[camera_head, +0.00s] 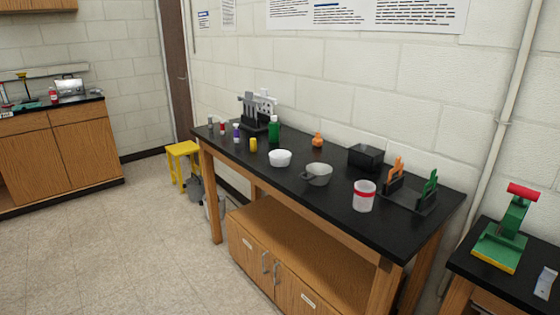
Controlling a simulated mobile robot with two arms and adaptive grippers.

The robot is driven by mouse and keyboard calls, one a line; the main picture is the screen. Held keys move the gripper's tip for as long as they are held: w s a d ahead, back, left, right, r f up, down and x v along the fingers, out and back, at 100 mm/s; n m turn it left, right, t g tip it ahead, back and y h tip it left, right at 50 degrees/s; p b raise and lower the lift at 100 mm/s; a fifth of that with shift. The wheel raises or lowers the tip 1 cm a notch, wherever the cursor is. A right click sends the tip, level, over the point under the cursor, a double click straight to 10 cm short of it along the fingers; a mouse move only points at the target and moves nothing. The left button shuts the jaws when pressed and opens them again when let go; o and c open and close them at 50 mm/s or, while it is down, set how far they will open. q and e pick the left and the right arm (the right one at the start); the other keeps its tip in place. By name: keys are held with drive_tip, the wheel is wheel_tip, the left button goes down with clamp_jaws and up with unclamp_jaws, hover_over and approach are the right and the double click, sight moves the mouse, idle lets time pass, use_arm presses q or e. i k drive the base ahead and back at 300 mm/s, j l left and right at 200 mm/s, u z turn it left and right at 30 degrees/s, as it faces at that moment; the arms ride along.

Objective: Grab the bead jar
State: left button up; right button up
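A pale, translucent jar with a red band (364,196) stands upright on the black-topped workbench (330,206), near its front edge toward the right. It looks like the bead jar, but its contents are too small to tell. Nothing touches it. Neither of my grippers is in view.
Left of the jar are a grey handled pot (318,175) and a white bowl (280,158). Behind it are a black box (366,157) and a rack with orange and green tools (408,195). A green press (503,238) stands on the right table. Open floor lies front left.

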sight(365, 191)
drive_tip(key=i+j+z, duration=0.25)
drive_tip(key=i+j, duration=0.2)
drive_tip(key=i+j+z, duration=0.3)
drive_tip(key=j, duration=0.25)
drive_tip(key=i, duration=0.1)
